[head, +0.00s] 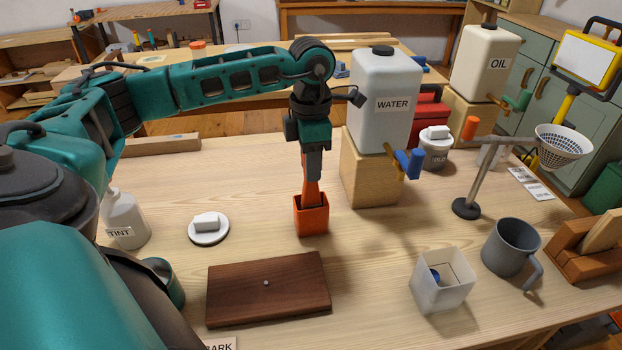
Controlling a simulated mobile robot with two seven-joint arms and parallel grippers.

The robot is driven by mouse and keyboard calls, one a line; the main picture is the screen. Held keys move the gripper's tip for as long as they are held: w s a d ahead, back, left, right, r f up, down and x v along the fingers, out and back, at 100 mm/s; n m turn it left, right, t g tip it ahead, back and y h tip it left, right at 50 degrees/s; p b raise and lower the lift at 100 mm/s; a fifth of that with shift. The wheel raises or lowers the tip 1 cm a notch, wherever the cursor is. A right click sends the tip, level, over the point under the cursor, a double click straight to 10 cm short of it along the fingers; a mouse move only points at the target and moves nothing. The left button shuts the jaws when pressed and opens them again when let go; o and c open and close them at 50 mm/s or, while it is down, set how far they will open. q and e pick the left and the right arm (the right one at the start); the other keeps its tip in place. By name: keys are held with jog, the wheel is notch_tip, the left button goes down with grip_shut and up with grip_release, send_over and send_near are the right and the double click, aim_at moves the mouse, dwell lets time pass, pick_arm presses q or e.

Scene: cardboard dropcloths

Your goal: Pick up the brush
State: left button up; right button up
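The brush (310,190) looks like an orange-red handle standing upright in a small orange square holder (311,217) on the light wooden table. Its lower end is hidden inside the holder. My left gripper (313,168) points straight down over the holder, with its grey fingertips at the upper part of the handle. The fingers are seen nearly edge-on and cover part of the handle. I cannot tell whether they are closed on it. My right gripper is not in view.
A white WATER container (384,100) on a wood block (368,172) stands close right of the gripper. A dark wooden board (268,290) lies in front. A white square cup (441,280), grey mug (510,248) and stand with a strainer (466,208) are at right.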

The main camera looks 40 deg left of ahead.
pick_arm(q)
grip_shut()
